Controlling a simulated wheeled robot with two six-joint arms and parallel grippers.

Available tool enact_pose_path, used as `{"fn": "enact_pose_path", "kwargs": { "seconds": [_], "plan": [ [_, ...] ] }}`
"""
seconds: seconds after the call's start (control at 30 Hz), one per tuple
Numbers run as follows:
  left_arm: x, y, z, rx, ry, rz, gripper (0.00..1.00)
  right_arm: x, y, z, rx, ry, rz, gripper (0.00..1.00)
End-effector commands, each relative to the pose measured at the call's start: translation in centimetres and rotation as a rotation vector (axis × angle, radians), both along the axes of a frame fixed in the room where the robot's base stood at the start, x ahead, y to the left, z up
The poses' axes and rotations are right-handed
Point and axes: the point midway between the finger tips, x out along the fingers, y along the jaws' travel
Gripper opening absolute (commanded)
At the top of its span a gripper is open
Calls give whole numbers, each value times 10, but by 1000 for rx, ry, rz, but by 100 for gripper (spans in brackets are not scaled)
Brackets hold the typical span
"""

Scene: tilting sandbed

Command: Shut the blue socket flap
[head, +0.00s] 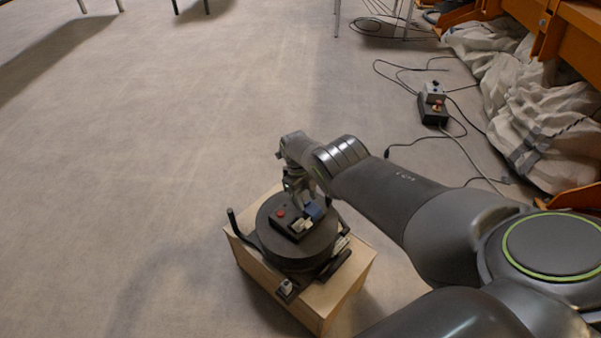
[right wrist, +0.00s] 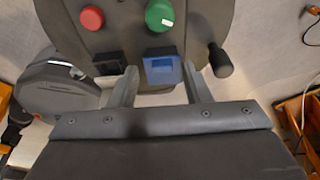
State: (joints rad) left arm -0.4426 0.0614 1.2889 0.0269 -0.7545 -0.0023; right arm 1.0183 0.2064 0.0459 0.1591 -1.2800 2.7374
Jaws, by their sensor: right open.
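The blue socket flap (right wrist: 162,71) shows in the right wrist view on the dark panel box, below the green button, close to and between my right gripper's fingers. It also shows in the head view as a small blue patch (head: 314,210). Whether the flap stands open or lies closed I cannot tell for sure. My right gripper (right wrist: 158,88) is open, with a finger to either side of the flap's lower part; whether they touch it I cannot tell. In the head view the right gripper (head: 300,193) is just above the panel. My left gripper is not in view.
The panel sits on a round dark turntable (head: 271,245) on a wooden box (head: 345,290). Cables and white sacks (head: 545,120) lie right; floor left is clear.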

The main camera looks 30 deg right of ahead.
Motion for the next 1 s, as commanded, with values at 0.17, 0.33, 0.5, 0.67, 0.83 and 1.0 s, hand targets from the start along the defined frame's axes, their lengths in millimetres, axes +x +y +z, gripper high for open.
{"fn": "enact_pose_path", "kwargs": {
  "seconds": [0.17, 0.33, 0.5, 0.67, 0.83, 1.0],
  "plan": [
    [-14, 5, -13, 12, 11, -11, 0, 3, 1, 15, -1, 0, -1, 44],
    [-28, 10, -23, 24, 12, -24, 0, 6, 2, 28, -1, 0, 0, 44],
    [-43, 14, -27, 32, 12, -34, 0, 10, 3, 48, -1, -1, 0, 44],
    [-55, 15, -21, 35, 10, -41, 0, 16, 6, 77, -1, -1, 0, 44],
    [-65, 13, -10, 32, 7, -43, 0, 24, 9, 113, 1, 0, 1, 44],
    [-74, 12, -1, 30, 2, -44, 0, 30, 12, 142, 2, 2, 1, 44]
  ]
}}
